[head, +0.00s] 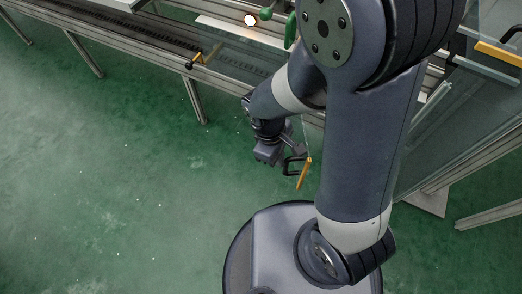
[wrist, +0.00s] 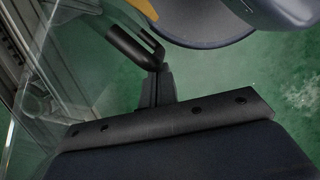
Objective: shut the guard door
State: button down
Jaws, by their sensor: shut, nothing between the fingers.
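The guard door is a clear panel (wrist: 60,75) on the left of the wrist view, standing out from the line. In the head view much of it is hidden behind my arm. A yellow strip (head: 304,174) and a black bar handle (head: 292,164) are at its free edge. The handle (wrist: 133,45) and yellow strip (wrist: 145,8) also show in the wrist view. My gripper (head: 283,156) is shut and empty, right by the handle. Its fingertips (wrist: 156,74) appear at the handle's near end; I cannot tell whether they touch.
The conveyor line (head: 130,35) with its metal frame runs across the top. Another clear panel with a yellow strip (head: 497,52) is at the upper right. A frame leg (head: 195,100) stands left of my gripper. The green floor (head: 100,190) at left is clear.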

jog(key=w+d+n+t+p, duration=0.1)
jog(key=w+d+n+p, duration=0.2)
jog(key=d, duration=0.6)
jog(key=w+d+n+t+p, duration=0.1)
jog(key=w+d+n+p, duration=0.3)
jog(key=d, duration=0.5)
jog(key=w+d+n+p, duration=0.4)
jog(key=d, duration=0.4)
jog(key=shift+d+n+t, duration=0.3)
jog(key=shift+d+t, duration=0.1)
jog(key=shift+w+a, duration=0.1)
